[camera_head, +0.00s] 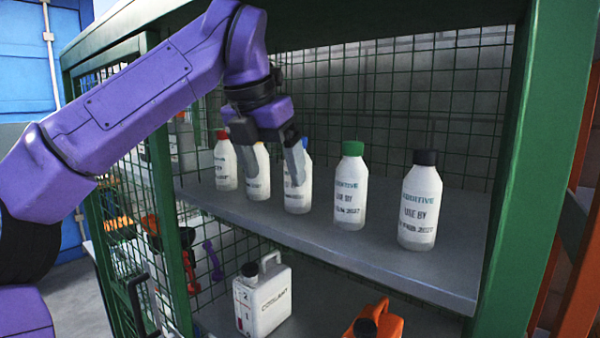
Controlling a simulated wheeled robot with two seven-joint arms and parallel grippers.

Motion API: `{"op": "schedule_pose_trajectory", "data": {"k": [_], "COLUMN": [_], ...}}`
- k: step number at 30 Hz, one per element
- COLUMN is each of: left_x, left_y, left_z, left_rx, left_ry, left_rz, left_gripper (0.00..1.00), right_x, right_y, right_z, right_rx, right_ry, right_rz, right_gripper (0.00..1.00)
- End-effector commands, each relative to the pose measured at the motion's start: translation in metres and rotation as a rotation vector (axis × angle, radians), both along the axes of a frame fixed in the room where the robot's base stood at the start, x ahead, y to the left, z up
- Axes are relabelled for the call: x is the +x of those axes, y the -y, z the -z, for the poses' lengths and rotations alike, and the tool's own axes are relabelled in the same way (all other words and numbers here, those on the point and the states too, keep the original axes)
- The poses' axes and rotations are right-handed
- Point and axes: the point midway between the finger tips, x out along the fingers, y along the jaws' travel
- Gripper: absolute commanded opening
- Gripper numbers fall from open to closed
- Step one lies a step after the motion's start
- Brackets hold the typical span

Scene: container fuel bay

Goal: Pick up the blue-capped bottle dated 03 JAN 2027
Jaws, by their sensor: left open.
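The blue-capped bottle (297,201) stands upright on the grey upper shelf (330,238), third from the left in a row of white bottles. Its blue cap shows only at the right edge, and a gripper finger covers much of its label, so I cannot read its date. My left gripper (273,180) is open, pointing down, with one finger in front of the blue-capped bottle and the other in front of the bottle to its left. I cannot tell whether either finger touches a bottle. My right gripper is not in view.
A red-capped bottle (226,166) and a bottle with its cap mostly hidden (258,184) stand left; green-capped (350,190) and black-capped (418,205) bottles stand right. Green posts (520,150) and wire mesh enclose the shelf. A coolant jug (262,300) and orange can (378,322) are below.

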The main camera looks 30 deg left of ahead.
Motion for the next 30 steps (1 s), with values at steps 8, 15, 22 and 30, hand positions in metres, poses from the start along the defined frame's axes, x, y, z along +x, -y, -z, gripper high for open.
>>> {"op": "schedule_pose_trajectory", "data": {"k": [8, 15, 22, 30], "left_x": [0.038, 0.072, 0.073, 0.073], "left_y": [-0.004, -0.007, -0.007, -0.007], "left_z": [-0.004, 0.007, 0.011, 0.011], "left_rx": [-0.001, 0.000, 0.000, 0.000], "left_ry": [-0.001, 0.000, 0.002, 0.003], "left_rz": [-0.004, -0.001, -0.003, -0.003], "left_gripper": [0.84, 0.84, 0.84, 0.19], "right_x": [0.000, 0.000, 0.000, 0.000], "right_y": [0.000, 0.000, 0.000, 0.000], "right_z": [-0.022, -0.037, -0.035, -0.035], "right_rx": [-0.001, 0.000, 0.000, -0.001], "right_ry": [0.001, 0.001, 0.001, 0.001], "right_rz": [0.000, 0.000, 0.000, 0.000], "right_gripper": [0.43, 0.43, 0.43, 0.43]}}
